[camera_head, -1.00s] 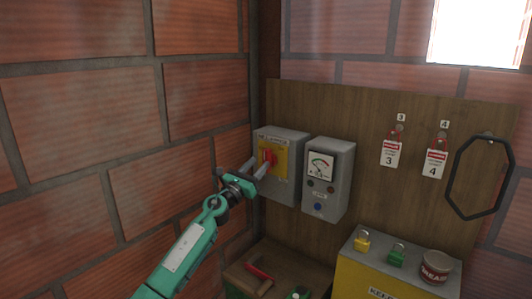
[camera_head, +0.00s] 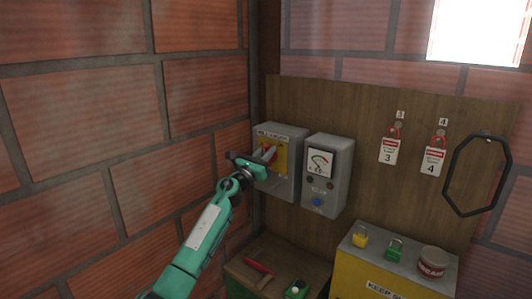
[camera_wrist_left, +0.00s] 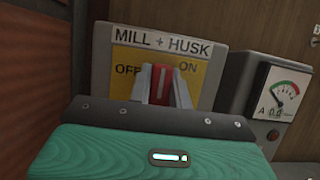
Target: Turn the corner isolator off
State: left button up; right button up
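The corner isolator (camera_head: 283,188) is a grey box with a yellow plate, mounted on the wooden board by the brick corner. In the left wrist view its label reads MILL + HUSK, with OFF at left and ON at right of its yellow plate (camera_wrist_left: 205,80). Its red handle (camera_wrist_left: 160,82) stands about upright in that view, between the two words. My left gripper (camera_head: 265,154) is at the front of the box, its two fingers close against both sides of the handle. The fingers hide part of the handle. My right gripper is not in view.
A grey meter box (camera_head: 326,185) stands close right of the isolator. A yellow box (camera_head: 400,276) carries a yellow padlock (camera_head: 360,237), a green padlock (camera_head: 395,250) and a tin (camera_head: 432,262). Red-topped tags (camera_head: 389,150) and a black hoop (camera_head: 446,190) hang on the board.

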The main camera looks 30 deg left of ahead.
pick_arm(q)
grip_shut()
jog(key=shift+a+r+n+y+p, duration=0.15)
jog(key=shift+n+y+p, duration=0.4)
jog(key=shift+n, duration=0.4)
jog(key=shift+a+f+n+y+p, duration=0.15)
jog(key=shift+n+y+p, duration=0.35)
jog(key=shift+n, duration=0.45)
jog(key=n, duration=0.1)
jog(key=n+y+p, duration=0.1)
jog(key=n+p, duration=0.1)
jog(key=shift+a+n+g+y, duration=0.25)
jog(key=shift+n+g+y, duration=0.1)
jog(key=shift+n+g, duration=0.05)
jog(key=shift+a+f+n+g+y+p, duration=0.3)
jog(key=shift+f+n+g+y, duration=0.35)
jog(key=shift+n, duration=1.8)
jog(key=shift+a+f+n+g+y+p, duration=0.2)
jog(key=shift+n+g+y+p, duration=0.5)
jog(key=shift+n, duration=1.8)
jog(key=shift+a+f+n+g+y+p, duration=0.15)
jog(key=shift+f+n+g+y, duration=0.55)
jog(key=shift+n, duration=1.75)
jog(key=shift+r+g+h, duration=0.2)
jog(key=shift+g+h, duration=0.05)
jog(key=shift+h, duration=0.1)
jog(key=o, duration=0.9)
grip_release()
jog(key=shift+a, duration=0.1)
jog(key=shift+c, duration=0.2)
